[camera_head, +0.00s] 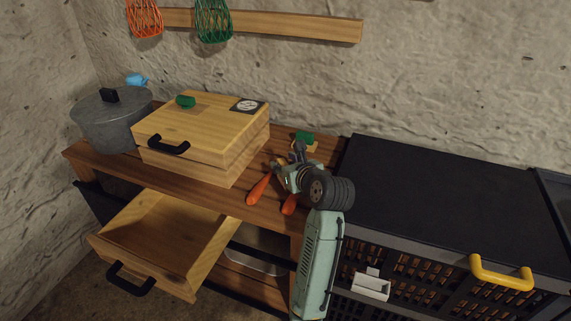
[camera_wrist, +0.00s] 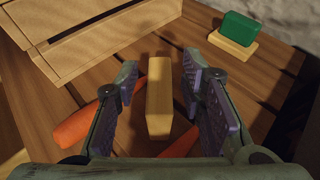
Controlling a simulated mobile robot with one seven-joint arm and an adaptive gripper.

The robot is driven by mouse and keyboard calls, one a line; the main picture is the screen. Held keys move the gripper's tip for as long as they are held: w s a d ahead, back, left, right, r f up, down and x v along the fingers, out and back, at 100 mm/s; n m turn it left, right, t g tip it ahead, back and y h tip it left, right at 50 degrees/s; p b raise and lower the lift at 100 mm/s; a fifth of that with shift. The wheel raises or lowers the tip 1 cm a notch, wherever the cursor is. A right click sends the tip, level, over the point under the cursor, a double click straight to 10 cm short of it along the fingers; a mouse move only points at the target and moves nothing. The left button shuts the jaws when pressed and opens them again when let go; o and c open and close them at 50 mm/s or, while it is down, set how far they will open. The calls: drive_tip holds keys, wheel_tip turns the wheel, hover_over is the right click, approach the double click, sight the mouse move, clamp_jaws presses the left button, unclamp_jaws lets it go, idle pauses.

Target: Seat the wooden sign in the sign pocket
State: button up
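A pale wooden piece (camera_wrist: 159,95), which looks like the wooden sign, stands on the slatted bench top in the wrist view. My gripper (camera_wrist: 163,112) is open around it, one finger on each side, with a visible gap on both sides. In the head view my gripper (camera_head: 281,178) is low over the bench, right of the wooden box, and mostly hides the piece. A small white holder (camera_head: 371,287), which looks like the sign pocket, is on the front of the black slatted crate. It appears empty.
Orange carrots (camera_head: 260,188) lie beside my gripper. A green block on a wooden base (camera_wrist: 235,35) stands behind. The lidded wooden box (camera_head: 190,150) and a grey pot (camera_head: 110,122) are left. An open drawer (camera_head: 165,240) juts out below. The black top (camera_head: 450,195) is clear.

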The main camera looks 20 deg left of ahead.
drive_tip(key=shift+r, duration=0.2)
drive_tip(key=b+v, duration=0.1)
drive_tip(key=v, duration=1.1)
